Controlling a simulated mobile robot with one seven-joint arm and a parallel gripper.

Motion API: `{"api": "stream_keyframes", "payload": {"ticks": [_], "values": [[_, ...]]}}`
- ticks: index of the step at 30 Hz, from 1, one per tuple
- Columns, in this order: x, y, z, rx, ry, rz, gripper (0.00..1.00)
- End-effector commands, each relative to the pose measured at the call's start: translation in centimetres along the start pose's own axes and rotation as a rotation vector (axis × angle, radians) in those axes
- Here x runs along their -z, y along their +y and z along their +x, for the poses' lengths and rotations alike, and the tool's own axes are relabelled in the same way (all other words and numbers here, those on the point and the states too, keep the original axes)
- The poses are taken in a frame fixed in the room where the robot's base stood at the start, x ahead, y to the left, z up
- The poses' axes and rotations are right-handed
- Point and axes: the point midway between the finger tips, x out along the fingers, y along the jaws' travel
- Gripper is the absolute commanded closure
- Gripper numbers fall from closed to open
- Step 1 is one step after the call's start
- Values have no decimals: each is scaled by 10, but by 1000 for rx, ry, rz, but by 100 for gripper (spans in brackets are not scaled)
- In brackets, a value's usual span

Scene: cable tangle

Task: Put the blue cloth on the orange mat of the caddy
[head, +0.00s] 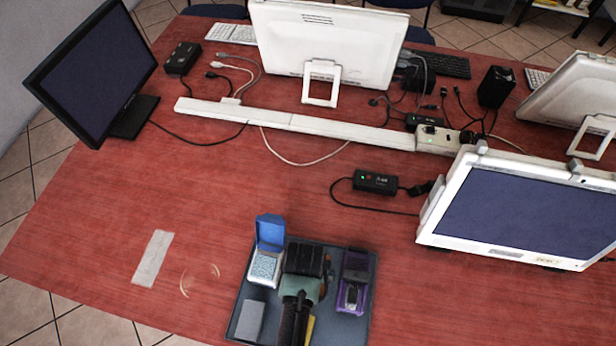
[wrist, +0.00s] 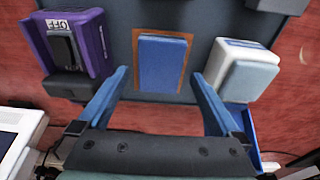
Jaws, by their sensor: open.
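The blue cloth (wrist: 162,63) is a flat folded rectangle in the wrist view. It lies on the orange mat (wrist: 137,42), whose edge shows around the cloth. The mat is on the floor of the dark caddy (wrist: 119,35). My gripper (wrist: 160,76) is open, its two blue fingers spread on either side of the cloth, with a visible gap to each side and nothing held between them. In the head view my gripper (head: 303,262) is over the middle of the caddy (head: 373,285) and hides the cloth and mat. Its fingertips are hidden there.
In the caddy, a purple holder (head: 354,280) and a white box (head: 265,268) with an open blue lid (head: 270,232) flank my gripper. A grey block (head: 250,320) is front left. A cable with a black adapter (head: 375,183) lies behind. The red table to the left is mostly clear.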

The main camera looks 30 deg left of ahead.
Motion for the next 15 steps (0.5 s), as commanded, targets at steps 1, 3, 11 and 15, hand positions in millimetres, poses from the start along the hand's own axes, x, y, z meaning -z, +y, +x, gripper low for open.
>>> {"api": "stream_keyframes", "payload": {"ticks": [1,3,11,15], "values": [[1,0,-12,0,3,0,0],[0,0,-26,0,3,0,0],[1,0,-71,0,2,0,0],[0,0,-84,0,0,0,0]]}}
